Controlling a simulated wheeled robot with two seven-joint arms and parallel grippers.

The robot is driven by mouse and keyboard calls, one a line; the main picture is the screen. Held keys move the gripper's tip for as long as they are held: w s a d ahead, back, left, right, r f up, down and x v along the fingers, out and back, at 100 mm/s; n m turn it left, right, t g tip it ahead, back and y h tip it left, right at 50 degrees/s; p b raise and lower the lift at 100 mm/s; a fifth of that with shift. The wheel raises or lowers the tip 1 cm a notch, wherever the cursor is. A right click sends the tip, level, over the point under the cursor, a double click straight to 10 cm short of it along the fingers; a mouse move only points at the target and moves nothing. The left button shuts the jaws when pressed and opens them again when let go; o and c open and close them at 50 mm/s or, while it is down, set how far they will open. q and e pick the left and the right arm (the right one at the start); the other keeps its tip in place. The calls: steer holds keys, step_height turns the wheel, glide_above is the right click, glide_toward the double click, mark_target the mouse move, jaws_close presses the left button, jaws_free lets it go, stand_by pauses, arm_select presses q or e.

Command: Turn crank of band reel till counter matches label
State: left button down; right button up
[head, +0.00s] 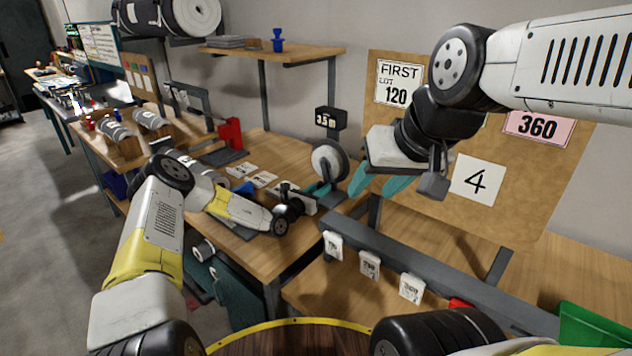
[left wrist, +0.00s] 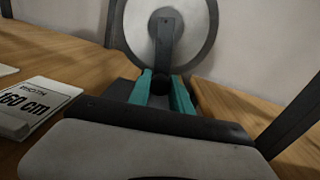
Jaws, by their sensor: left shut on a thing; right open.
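The band reel (head: 329,160), a pale disc with a dark hub, stands on the wooden bench. It also shows in the left wrist view (left wrist: 205,28), with a grey crank arm (left wrist: 166,45) across its face. My left gripper (head: 321,189) is at the reel's lower front. In the left wrist view its teal fingers (left wrist: 162,92) are shut on the black crank knob (left wrist: 161,84). The black counter (head: 328,120) above the reel seems to read 3.5. My right gripper (head: 380,186) is open and empty, hanging right of the reel before the board.
A board (head: 545,190) carries sheets marked "FIRST LOT 120", "360" and "4". White cards (head: 262,179) lie on the bench; one in the left wrist view (left wrist: 35,108) ends in "60 cm". Tags hang from a grey rail (head: 420,258). A green bin (head: 590,325) is at lower right.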

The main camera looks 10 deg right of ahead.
arm_select(q)
steer(key=m, duration=0.1)
steer(key=w+a+m, duration=0.1)
steer(key=m, duration=0.1)
steer(key=shift+w+a+f, duration=0.1)
steer(key=shift+w+a, duration=0.1)
steer(key=shift+w, duration=0.05)
steer(key=shift+w+a+r+m, duration=0.1)
steer(key=shift+w+a+m, duration=0.25)
steer(key=shift+m, duration=0.55)
steer(key=shift+w+a+r+m, duration=0.1)
steer(key=shift+w+a+m, duration=0.25)
steer(key=shift+m, duration=0.55)
steer(key=shift+h, duration=0.3)
steer(key=c, duration=1.2)
jaws_free()
steer(key=shift+r, duration=0.1)
